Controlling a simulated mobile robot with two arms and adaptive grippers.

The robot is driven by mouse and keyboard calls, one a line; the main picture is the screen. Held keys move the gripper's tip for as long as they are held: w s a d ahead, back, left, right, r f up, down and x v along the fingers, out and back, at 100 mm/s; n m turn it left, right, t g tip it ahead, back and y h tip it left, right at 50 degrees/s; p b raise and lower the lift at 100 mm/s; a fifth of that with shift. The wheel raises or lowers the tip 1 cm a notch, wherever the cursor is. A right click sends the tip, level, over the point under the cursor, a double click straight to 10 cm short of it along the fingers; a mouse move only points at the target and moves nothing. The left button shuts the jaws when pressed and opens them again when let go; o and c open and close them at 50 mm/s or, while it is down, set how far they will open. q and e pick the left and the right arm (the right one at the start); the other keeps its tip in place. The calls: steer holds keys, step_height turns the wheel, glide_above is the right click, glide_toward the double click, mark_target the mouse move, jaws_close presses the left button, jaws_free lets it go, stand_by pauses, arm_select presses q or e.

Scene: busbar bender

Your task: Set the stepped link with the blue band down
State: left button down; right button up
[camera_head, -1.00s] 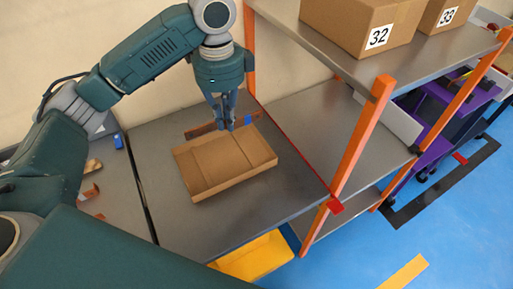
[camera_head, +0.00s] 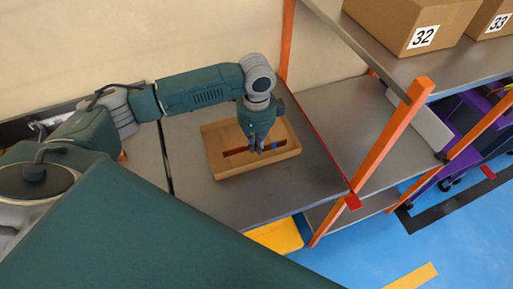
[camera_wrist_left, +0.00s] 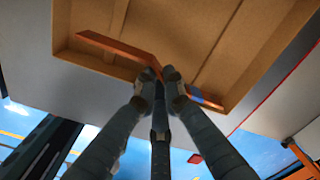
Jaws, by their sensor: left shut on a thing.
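The stepped link (camera_head: 236,152) is a copper-brown bar with a blue band (camera_head: 274,146) near its right end. My left gripper (camera_head: 258,148) points down and is shut on the middle of the link. The link is over the inside of an open cardboard tray (camera_head: 252,170), within its walls. The left wrist view shows the link's long side (camera_wrist_left: 118,48) and its blue band (camera_wrist_left: 197,95) on either side of the fingers (camera_wrist_left: 161,76). The fingers hide the link's middle. I cannot tell whether the link touches the tray floor. My right gripper is not in view.
The tray stands on a grey table (camera_head: 225,203) with free room around it. An orange-posted shelf (camera_head: 375,150) stands to the right, with box 32 (camera_head: 408,22) on its upper board. A yellow bin (camera_head: 277,236) is below the table's front edge.

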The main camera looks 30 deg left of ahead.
arm_select(q)
step_height(320, 180, down, 2)
steer(key=shift+f, duration=0.2)
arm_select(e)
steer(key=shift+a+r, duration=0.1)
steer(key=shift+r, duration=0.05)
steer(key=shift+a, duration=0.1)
arm_select(q)
steer(key=c, duration=2.3)
jaws_free()
steer(key=shift+f, duration=0.15)
steer(key=shift+o, duration=0.7)
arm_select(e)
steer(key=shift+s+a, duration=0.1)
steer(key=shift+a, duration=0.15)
arm_select(q)
step_height(320, 180, up, 12)
steer(key=b, duration=0.1)
steer(key=shift+r+b, duration=0.2)
steer(key=shift+b, duration=0.1)
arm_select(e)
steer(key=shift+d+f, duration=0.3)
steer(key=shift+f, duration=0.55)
